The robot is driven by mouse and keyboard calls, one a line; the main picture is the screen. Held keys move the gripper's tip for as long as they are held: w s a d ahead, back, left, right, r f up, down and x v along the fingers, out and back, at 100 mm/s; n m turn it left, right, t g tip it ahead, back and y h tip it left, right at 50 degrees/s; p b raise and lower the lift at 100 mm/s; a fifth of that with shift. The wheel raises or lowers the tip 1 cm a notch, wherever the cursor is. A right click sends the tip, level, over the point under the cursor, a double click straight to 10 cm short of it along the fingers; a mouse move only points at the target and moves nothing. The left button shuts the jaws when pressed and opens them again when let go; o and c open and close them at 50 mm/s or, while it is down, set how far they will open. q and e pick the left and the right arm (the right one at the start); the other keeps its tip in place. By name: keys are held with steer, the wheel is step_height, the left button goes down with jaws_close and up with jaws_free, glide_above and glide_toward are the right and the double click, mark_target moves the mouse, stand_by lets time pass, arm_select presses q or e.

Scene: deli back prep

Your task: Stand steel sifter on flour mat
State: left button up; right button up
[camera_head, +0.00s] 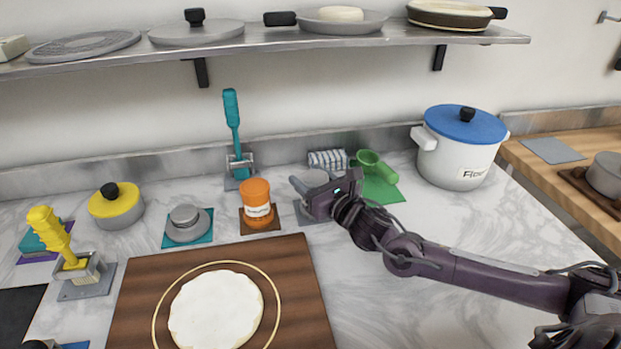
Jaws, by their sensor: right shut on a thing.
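My right gripper (308,192) is shut at a grey metal round thing (314,177), which looks like the steel sifter. The gripper and wrist cover much of it, so its base and its contact below are hidden. A small grey mat (303,216) shows partly under the gripper, behind the wooden board. I cannot tell whether the sifter touches it, nor whether it is the flour mat. A white pot with a blue lid (462,140) and a flour label stands at the back right. My left gripper is not in view.
An orange jar (257,203) stands close left of the gripper. A green scoop (374,166) on a green mat (385,191) and a striped cloth roll (327,160) lie behind. A wooden board (137,305) with dough fills the front. Another grey mat (553,150) lies on the right counter.

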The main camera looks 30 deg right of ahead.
steer(key=shift+f, duration=0.1)
stand_by(0.3)
steer(key=o, duration=1.3)
steer(key=shift+c, duration=0.2)
steer(key=shift+s, duration=0.1)
steer(key=shift+s+d+p, duration=0.2)
steer(key=shift+s+p, duration=0.15)
steer(key=shift+s, duration=0.9)
steer(key=shift+s+d+p, duration=0.2)
steer(key=shift+s+p, duration=0.1)
steer(key=shift+s, duration=0.9)
steer(key=shift+s+d+p, duration=0.15)
steer(key=shift+s+p, duration=0.2)
steer(key=shift+s, duration=0.35)
steer(key=shift+s+d+p, duration=0.1)
steer(key=shift+s+p, duration=0.2)
steer(key=shift+s, duration=0.4)
steer(key=shift+s, duration=0.1)
